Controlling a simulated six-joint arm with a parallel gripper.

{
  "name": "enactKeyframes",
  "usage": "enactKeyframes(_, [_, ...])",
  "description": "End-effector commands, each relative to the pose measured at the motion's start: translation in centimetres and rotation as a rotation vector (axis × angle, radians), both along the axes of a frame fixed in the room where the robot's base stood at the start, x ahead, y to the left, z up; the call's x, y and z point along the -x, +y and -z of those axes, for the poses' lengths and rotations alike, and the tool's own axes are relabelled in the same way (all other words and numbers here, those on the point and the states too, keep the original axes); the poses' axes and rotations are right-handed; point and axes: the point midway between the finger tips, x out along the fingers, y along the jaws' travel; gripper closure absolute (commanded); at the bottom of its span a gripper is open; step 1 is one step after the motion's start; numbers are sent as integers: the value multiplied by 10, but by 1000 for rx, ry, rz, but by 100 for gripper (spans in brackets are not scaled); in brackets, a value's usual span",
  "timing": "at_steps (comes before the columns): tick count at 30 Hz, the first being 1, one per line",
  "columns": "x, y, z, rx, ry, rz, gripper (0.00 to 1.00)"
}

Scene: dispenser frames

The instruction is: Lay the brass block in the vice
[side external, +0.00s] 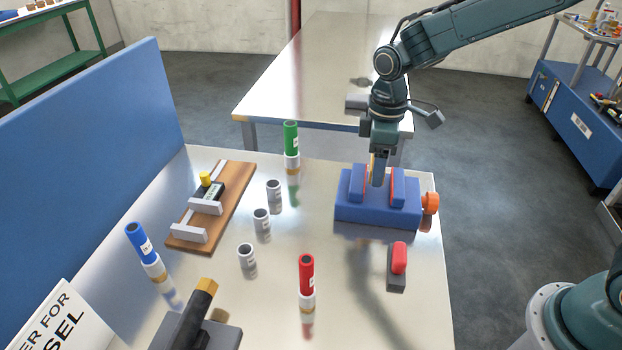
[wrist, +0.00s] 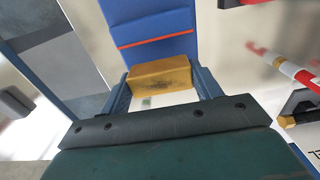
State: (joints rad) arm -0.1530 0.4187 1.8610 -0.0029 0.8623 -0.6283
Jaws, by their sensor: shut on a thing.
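The blue vice (side external: 378,212) stands at the right side of the metal table, with two upright jaws faced in red and an orange knob on its right. My gripper (side external: 378,178) points down between the vice jaws. In the wrist view, my gripper (wrist: 162,82) is shut on the brass block (wrist: 160,75), one finger on each end. A blue part of the vice with a red strip (wrist: 150,28) shows just beyond the block. In the side view the block is mostly hidden by my gripper and the jaws. I cannot tell whether it touches the vice floor.
A red-topped grey piece (side external: 398,262) lies in front of the vice. A red tube (side external: 306,278), a green tube (side external: 291,140), a blue tube (side external: 138,245) and several grey cylinders stand to the left. A wooden board (side external: 235,190) holds a gauge.

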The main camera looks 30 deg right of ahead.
Motion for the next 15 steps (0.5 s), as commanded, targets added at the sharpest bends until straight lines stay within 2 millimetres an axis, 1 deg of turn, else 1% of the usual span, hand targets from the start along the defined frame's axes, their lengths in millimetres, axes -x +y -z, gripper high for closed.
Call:
enactKeyframes(6, [0, 0, 25, 0, 3, 0, 70])
enactKeyframes(9, [0, 0, 33, 0, 1, 0, 70])
enactKeyframes(15, [0, 0, 36, 0, 0, 0, 70])
